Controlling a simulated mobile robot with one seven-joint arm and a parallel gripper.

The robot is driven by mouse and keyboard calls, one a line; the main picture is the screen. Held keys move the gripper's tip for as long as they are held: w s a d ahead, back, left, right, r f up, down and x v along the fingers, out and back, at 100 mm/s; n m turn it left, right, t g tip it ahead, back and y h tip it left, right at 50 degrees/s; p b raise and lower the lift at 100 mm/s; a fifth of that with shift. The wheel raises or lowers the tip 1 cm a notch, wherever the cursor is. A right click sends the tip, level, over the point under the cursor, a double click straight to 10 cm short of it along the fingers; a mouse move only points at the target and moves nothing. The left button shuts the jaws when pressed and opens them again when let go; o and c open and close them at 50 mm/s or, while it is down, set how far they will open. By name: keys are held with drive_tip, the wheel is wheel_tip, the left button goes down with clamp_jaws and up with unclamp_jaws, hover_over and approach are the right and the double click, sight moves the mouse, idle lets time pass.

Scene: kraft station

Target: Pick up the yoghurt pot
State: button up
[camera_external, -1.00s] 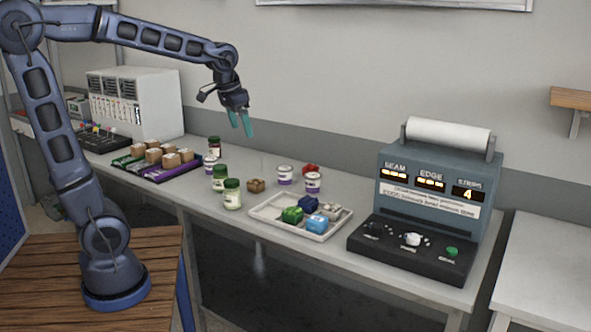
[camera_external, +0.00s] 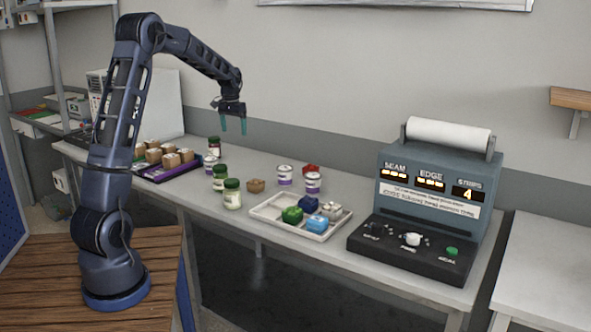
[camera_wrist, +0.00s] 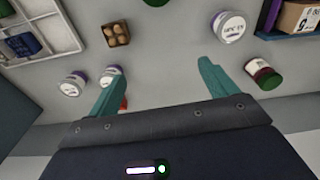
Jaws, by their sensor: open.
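Three white yoghurt pots with purple bands stand on the bench; I cannot tell which one the task means. One (camera_external: 285,175) and another (camera_external: 313,183) stand behind the tray. The third (camera_external: 210,164) stands further left, beside the jars. In the wrist view, two pots (camera_wrist: 73,84) (camera_wrist: 110,73) are at left, one close to the left finger, and the third (camera_wrist: 229,24) is at top right. My gripper (camera_external: 233,125) is open and empty, pointing down above the back of the bench. Its teal fingers (camera_wrist: 160,85) show bare grey surface between them.
Green-lidded jars (camera_external: 232,194) stand near the pots, with a red jar (camera_external: 214,146) behind. A small brown box (camera_external: 256,185) lies between. A white tray (camera_external: 262,214) holds coloured items. A purple crate (camera_external: 178,172) of boxes is left; a grey machine (camera_external: 430,200) is right.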

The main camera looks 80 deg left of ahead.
drive_tip(key=n, duration=0.2)
hover_over(211, 158)
drive_tip(key=shift+h, duration=0.3)
drive_tip(key=f, duration=0.9)
drive_tip(key=shift+w+a+f, duration=0.1)
drive_tip(key=shift+w+f, duration=0.1)
drive_tip(key=shift+w, duration=0.15)
drive_tip(key=shift+s+a+f, duration=0.1)
drive_tip(key=shift+f, duration=0.1)
wheel_tip(211, 158, down, 5)
drive_tip(key=shift+f, duration=0.2)
drive_tip(key=shift+s+f, duration=0.15)
drive_tip(key=shift+f, duration=2.4)
drive_tip(key=c, duration=1)
